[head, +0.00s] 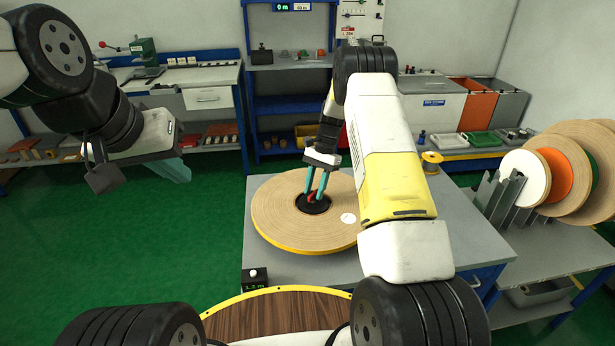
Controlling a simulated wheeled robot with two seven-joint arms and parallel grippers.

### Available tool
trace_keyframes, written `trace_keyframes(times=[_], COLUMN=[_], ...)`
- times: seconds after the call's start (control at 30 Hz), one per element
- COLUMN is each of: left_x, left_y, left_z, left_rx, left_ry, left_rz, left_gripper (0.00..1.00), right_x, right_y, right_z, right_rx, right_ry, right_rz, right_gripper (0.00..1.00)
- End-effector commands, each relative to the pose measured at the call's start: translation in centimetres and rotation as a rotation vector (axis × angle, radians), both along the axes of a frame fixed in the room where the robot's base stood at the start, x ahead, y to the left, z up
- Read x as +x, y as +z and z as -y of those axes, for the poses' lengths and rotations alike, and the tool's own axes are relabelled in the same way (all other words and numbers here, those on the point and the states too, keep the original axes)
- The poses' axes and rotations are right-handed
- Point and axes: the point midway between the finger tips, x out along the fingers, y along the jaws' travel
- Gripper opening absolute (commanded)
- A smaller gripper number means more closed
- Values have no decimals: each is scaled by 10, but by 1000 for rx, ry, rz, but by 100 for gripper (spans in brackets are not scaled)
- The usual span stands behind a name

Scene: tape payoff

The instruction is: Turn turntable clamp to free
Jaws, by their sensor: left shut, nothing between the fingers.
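The turntable clamp (312,198) is a small red piece at the dark hub in the middle of a large tan tape roll. The roll (285,223) lies flat on a grey bench, with a yellow edge below it. My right gripper (315,196) points down at the hub, its two teal fingers a little apart with their tips at the red clamp. The tips partly hide the clamp, so I cannot tell whether they grip it or how it is turned. My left gripper (178,171) is shut and empty, up at the left, away from the bench.
A small black display box (255,279) stands at the bench's near left corner. A rack of upright rolls (525,175) stands on the right. A gold spool (431,160) sits behind my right arm. A round wooden top (270,315) is in front. Green floor is clear at left.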

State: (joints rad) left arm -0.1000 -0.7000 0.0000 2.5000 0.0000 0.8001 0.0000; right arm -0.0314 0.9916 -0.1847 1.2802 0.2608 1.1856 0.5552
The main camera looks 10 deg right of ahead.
Motion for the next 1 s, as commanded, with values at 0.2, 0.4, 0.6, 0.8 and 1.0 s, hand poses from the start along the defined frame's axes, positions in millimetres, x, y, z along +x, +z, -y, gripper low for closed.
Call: trace_keyframes(times=[0.2, 0.4, 0.6, 0.8, 1.0], left_x=[0, 0, 0, 0, 0], left_y=[0, 0, 0, 0, 0], left_z=[0, 0, 0, 0, 0], left_rx=[0, 0, 0, 0, 0], left_ry=[0, 0, 0, 0, 0], left_rz=[0, 0, 0, 0, 0], left_gripper=[0, 0, 0, 0, 0], right_x=[3, 13, 20, 22, 22], right_y=[10, 41, 66, 72, 72], right_z=[3, 12, 19, 21, 21], right_rx=[0, -1, 0, 0, 0], right_ry=[0, -1, 0, 0, 0], right_rz=[1, 3, 1, 0, 0], right_gripper=[33, 33, 33, 33, 33])
